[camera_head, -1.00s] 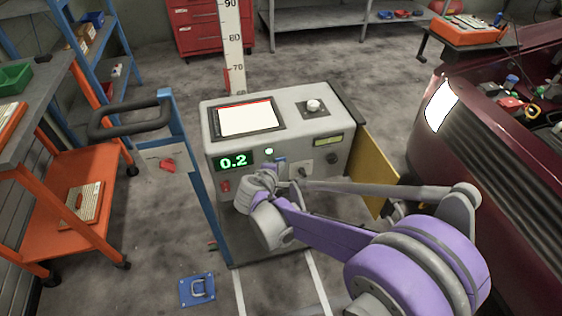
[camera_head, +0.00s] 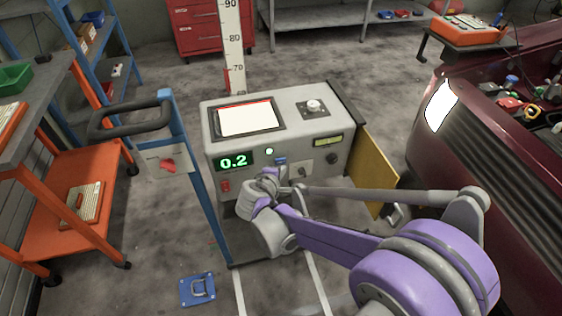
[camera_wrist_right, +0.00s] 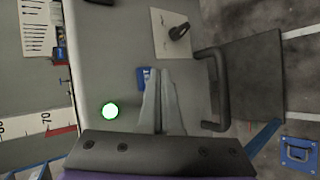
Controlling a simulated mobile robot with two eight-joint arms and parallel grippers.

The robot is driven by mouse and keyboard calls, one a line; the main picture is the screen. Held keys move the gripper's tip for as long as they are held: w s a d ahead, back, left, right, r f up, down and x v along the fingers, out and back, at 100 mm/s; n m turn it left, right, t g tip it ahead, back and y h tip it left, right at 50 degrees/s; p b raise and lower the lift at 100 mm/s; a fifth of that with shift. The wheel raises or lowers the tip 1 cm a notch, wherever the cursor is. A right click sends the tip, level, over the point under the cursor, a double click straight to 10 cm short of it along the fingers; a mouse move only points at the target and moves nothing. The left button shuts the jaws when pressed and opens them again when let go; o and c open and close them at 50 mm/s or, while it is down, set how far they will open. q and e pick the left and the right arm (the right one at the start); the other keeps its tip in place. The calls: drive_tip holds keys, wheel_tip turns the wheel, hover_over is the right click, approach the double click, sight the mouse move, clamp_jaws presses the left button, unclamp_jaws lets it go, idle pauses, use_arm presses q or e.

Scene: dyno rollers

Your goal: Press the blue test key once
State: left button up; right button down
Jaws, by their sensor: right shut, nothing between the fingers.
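The blue test key (camera_head: 281,160) is a small blue block on the front panel of the grey test cabinet (camera_head: 300,142), right of the round green lamp (camera_head: 269,151). My right gripper (camera_head: 271,174) is in front of the panel, just below and left of the key in the head view. In the right wrist view the key (camera_wrist_right: 143,77) shows beside the tips of my right gripper (camera_wrist_right: 161,74), whose fingers are together and empty. I cannot tell the exact gap between fingertips and panel. My left gripper is not in view.
The green display (camera_head: 233,162) reads 0.2. A rotary switch (camera_head: 302,171) sits on a pale plate right of the key. A blue post with a black handle (camera_head: 130,120) stands left of the cabinet, and a dark red car (camera_head: 500,150) stands right.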

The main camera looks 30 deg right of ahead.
drive_tip(key=s, duration=0.2)
drive_tip(key=s+a, duration=0.1)
drive_tip(key=s, duration=0.2)
drive_tip(key=shift+p, duration=0.35)
idle(0.7)
